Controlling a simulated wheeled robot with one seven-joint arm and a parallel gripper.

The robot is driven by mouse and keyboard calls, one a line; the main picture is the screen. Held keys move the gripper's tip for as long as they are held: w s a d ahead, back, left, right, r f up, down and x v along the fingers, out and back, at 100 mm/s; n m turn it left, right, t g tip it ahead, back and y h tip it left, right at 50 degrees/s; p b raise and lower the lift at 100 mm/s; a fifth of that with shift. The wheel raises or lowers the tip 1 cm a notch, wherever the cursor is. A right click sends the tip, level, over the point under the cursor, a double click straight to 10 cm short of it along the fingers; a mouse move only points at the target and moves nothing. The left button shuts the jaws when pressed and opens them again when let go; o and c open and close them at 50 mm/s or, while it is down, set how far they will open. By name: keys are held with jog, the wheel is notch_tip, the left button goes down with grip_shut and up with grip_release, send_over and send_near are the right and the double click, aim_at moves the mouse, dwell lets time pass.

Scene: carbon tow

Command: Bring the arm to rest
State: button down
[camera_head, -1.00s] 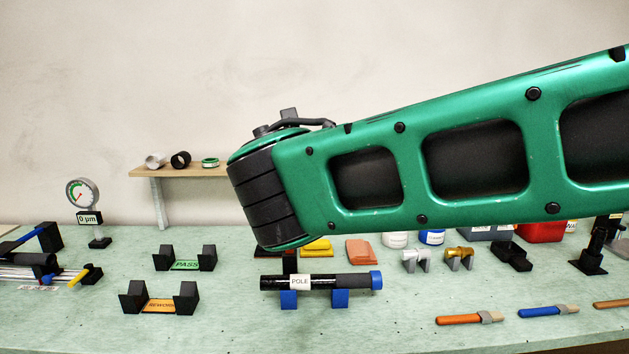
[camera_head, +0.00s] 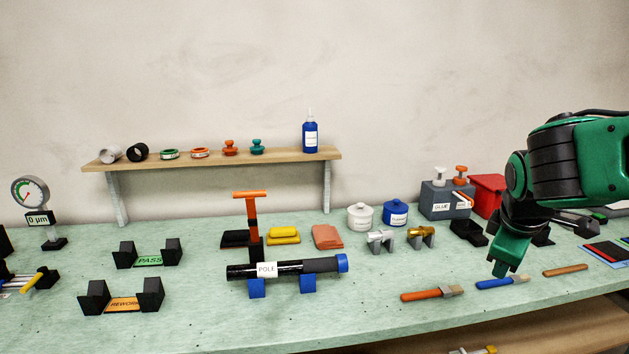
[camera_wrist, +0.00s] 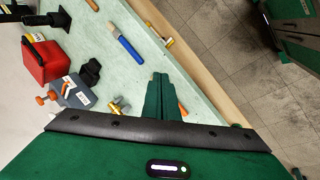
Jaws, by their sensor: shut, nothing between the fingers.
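My arm is green and black and stands at the right in the head view. My gripper (camera_head: 503,272) points down over the right part of the bench, near the blue-handled brush (camera_head: 500,283). It is shut with nothing in it. In the wrist view the gripper's green fingers (camera_wrist: 160,82) lie together above the bench top, with the blue brush (camera_wrist: 127,50) ahead and to their left. I cannot tell the exact height of the fingertips above the bench.
The pole (camera_head: 300,268) lies on blue supports at the middle of the bench (camera_head: 370,320). An orange brush (camera_head: 425,295), a grey glue box (camera_head: 447,200) and a red container (camera_head: 487,192) are near my arm. A shelf (camera_head: 290,158) hangs behind. Tiled floor (camera_wrist: 240,70) lies beyond the front edge.

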jog(key=s+d+f+m+g+y, duration=0.1)
jog(key=s+d+f+m+g, duration=0.1)
jog(key=s+m, duration=0.5)
jog(key=s+d+f+m+g+y, duration=0.2)
jog(key=s+f+m, duration=0.2)
jog(key=s+m, duration=0.4)
jog(key=s, duration=0.7)
jog(key=shift+s+f, duration=0.15)
jog(key=shift+s, duration=0.05)
jog(key=shift+w+f+g, duration=0.25)
jog(key=shift+w+g, duration=0.05)
jog(key=shift+w, duration=0.35)
jog(key=shift+a, duration=0.1)
